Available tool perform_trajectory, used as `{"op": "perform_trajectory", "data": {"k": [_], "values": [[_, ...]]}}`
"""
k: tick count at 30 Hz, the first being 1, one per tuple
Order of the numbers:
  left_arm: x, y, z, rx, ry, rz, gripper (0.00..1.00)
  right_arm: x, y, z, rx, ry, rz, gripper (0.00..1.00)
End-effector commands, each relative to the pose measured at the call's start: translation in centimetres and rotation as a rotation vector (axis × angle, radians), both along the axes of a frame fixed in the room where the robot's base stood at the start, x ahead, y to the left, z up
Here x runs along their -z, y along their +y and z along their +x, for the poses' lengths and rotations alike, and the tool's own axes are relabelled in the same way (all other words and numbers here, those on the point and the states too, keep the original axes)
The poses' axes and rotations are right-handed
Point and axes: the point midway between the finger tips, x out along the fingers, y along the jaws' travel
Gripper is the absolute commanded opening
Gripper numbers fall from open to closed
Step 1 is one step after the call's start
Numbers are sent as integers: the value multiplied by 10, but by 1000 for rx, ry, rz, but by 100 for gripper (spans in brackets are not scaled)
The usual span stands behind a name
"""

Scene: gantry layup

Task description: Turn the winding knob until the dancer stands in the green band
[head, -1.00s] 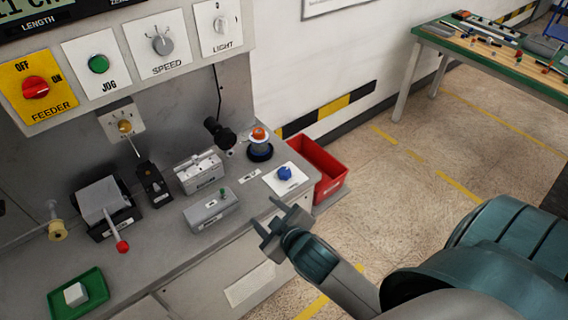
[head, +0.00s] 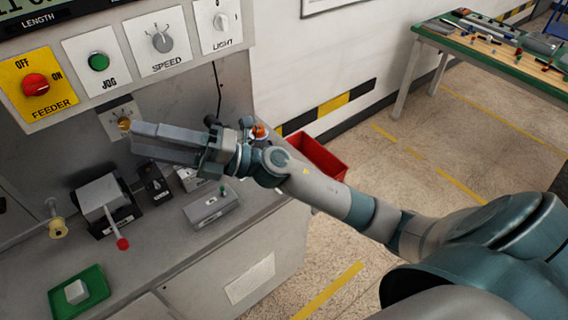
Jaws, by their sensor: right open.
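A small brass knob (head: 124,125) sits on a pale plate on the machine's back wall, under the JOG and SPEED controls. Its label is too small to read, so I cannot tell whether it is the winding knob. My right gripper (head: 135,142) is open and empty, reaching left across the bench. Its fingertips are just right of and slightly below the brass knob in the picture, and contact cannot be judged. The blue knob on the bench is hidden behind my right arm. I cannot make out a dancer or a green band. My left gripper is out of view.
Below the gripper stand a grey box with a red-tipped lever (head: 122,243), a dark switch block (head: 154,182) and a grey box (head: 211,207). A green tray (head: 96,302) holds a white block. A red bin (head: 325,165) stands beyond the bench's right end.

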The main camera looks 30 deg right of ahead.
Motion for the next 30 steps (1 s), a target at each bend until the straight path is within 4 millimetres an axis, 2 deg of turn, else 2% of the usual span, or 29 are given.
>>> {"op": "perform_trajectory", "data": {"k": [3,5,8,11,14,17,18,20,24,27,30], "values": [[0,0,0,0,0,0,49,10,18,-13,-128,-157,-225,49],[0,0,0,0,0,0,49,22,23,-18,-191,-222,-343,49],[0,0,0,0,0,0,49,47,19,-23,-287,-313,-550,49],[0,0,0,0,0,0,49,75,3,-21,-376,-380,-768,49],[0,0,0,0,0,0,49,101,-27,-13,-454,-419,-992,49],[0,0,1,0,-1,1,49,122,-70,-1,-524,-426,-1220,49],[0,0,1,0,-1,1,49,128,-91,4,-548,-419,-1312,49],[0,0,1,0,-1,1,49,133,-124,13,-580,-398,-1447,49],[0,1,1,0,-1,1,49,131,-207,27,-638,-302,-1735,49],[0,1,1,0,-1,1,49,121,-255,32,-663,-219,-1886,49],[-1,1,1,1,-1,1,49,112,-288,32,-678,-151,-1983,49]]}}
